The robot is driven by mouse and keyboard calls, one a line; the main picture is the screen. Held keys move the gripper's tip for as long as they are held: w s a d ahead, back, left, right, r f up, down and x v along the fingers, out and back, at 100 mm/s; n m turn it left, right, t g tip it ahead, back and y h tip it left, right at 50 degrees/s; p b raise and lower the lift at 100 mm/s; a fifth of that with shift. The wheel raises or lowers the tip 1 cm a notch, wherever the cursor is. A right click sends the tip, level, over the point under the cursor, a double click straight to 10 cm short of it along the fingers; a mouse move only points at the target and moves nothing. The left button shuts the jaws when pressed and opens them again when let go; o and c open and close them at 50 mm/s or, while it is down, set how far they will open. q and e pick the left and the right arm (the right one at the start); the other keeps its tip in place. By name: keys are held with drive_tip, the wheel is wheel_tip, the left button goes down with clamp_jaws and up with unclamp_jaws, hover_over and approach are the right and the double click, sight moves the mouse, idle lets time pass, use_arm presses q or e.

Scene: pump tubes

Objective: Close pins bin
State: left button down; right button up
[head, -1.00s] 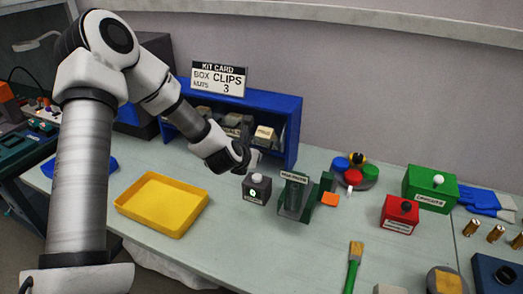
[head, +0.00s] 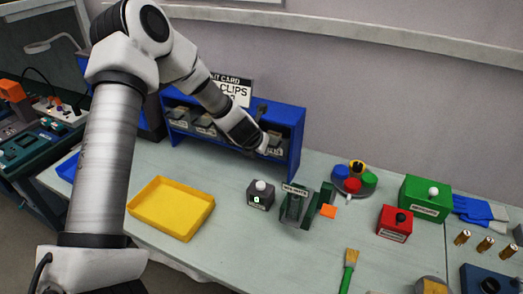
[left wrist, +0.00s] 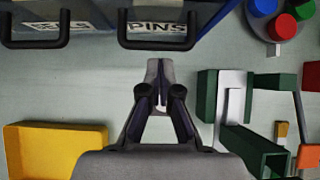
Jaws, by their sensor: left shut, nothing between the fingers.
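The pins bin (left wrist: 157,29) shows at the top of the left wrist view, with its PINS label and a black handle on its front. In the head view it sits in the right part of the blue rack (head: 294,152), mostly hidden behind my left gripper (head: 263,150). In the left wrist view my left gripper (left wrist: 158,66) is shut and empty, its tips just in front of the bin's handle. I cannot tell whether they touch it, nor how far the bin stands out. My right gripper is not in view.
Other bins (head: 204,125) sit left in the rack, under a kit card (head: 232,88). A yellow tray (head: 171,208), a dark button box (head: 260,195) and a green fixture (head: 297,206) stand in front. Red (head: 395,223) and green (head: 426,198) boxes stand right.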

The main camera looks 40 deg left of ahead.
use_arm(q)
drive_tip(key=shift+w+a+r, duration=0.1)
drive_tip(key=shift+w+r, duration=0.25)
drive_tip(key=shift+w, duration=0.1)
drive_tip(key=shift+w+r, duration=0.1)
idle(0.4)
